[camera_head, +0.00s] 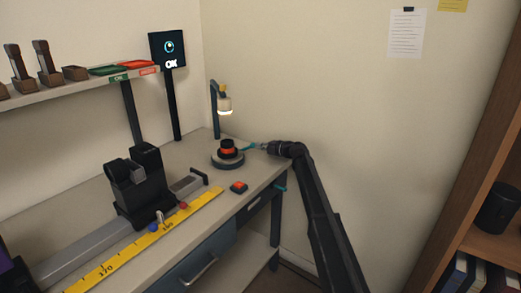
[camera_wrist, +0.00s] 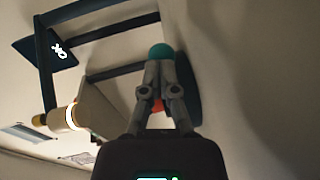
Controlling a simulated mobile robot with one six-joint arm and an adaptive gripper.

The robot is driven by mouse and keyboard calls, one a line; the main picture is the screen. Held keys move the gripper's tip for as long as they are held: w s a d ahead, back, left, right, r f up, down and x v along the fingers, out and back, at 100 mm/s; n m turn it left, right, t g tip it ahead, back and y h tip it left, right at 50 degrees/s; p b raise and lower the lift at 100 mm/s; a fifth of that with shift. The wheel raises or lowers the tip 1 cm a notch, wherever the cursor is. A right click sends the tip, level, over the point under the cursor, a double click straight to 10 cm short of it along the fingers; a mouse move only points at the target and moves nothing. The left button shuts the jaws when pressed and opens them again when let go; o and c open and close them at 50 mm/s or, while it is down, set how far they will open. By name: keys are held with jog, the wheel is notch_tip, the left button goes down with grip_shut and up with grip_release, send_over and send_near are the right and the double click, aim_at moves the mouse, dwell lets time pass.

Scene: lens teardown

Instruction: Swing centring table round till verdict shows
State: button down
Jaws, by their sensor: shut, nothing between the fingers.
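The centring table (camera_head: 228,162) is a round grey turntable at the back right of the bench. A dark lens part with an orange band (camera_head: 228,150) sits upright on it. A teal handle (camera_head: 249,147) sticks out from its right side. My gripper (camera_head: 261,147) is at the handle's outer end. In the wrist view my gripper's fingers (camera_wrist: 160,72) are shut, with the teal knob (camera_wrist: 160,51) just past their tips; I cannot tell whether they touch. The dark turntable (camera_wrist: 187,88) is partly hidden behind the fingers. The verdict screen (camera_head: 167,50) reads OK, with a ring symbol above.
A lamp (camera_head: 224,104) hangs over the turntable. A red button box (camera_head: 238,187) is in front of it. A yellow ruler (camera_head: 150,238) and a dark rail-mounted device (camera_head: 140,185) fill the bench's left. A shelf with green (camera_head: 104,70) and red trays (camera_head: 138,64) is behind.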

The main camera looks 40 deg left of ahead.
jog(key=shift+w+a, duration=0.35)
jog(key=shift+a, duration=0.25)
jog(key=shift+w+a, duration=0.35)
jog(key=shift+a, duration=0.25)
jog(key=shift+r, duration=0.1)
notch_tip(320, 180, up, 9)
jog(key=p, duration=0.9)
jog(key=shift+r+p, duration=0.45)
jog(key=shift+p, duration=0.1)
jog(key=shift+s+f, duration=0.1)
jog(key=shift+s, duration=0.55)
